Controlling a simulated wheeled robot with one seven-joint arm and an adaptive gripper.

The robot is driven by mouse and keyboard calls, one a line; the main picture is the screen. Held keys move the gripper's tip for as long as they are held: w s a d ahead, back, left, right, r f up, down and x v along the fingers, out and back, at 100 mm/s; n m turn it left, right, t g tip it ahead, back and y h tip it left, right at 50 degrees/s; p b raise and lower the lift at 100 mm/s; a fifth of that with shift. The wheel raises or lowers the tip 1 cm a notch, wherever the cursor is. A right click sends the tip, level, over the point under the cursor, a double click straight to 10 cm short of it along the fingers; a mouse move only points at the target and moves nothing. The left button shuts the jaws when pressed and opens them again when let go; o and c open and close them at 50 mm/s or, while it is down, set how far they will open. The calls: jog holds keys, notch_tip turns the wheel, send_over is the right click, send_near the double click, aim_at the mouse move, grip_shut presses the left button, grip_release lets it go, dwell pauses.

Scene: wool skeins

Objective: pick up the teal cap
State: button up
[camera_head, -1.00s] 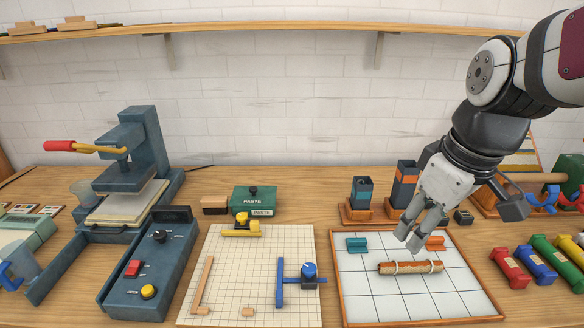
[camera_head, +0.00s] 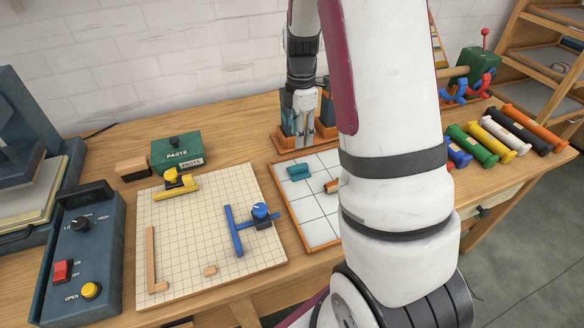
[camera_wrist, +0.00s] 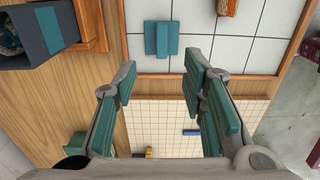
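The teal cap (camera_head: 299,172) lies on the white tiled tray (camera_head: 312,205) near its back left corner. In the wrist view the teal cap (camera_wrist: 162,39) shows as a block with a raised rib, just beyond the gap between the fingers. My gripper (camera_head: 300,138) hangs behind the cap in the head view, in front of a dark holder. In the wrist view my gripper (camera_wrist: 160,84) is open and empty, with teal pads on both fingers. It is apart from the cap.
An orange-brown piece (camera_head: 332,186) lies on the tray, partly hidden by my arm. A dark holder with an orange base (camera_wrist: 30,33) stands close by at the left in the wrist view. A gridded board (camera_head: 205,220) lies to the left of the tray. My arm hides the tray's right side.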

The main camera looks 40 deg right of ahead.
send_over(297, 167)
jog(key=f, duration=0.6)
jog(key=shift+d+f, duration=0.1)
jog(key=shift+d, duration=0.25)
jog(key=shift+a+f, duration=0.15)
jog(key=shift+f, duration=1.2)
jog(key=shift+a+f, duration=0.1)
jog(key=shift+f, duration=1.25)
grip_shut()
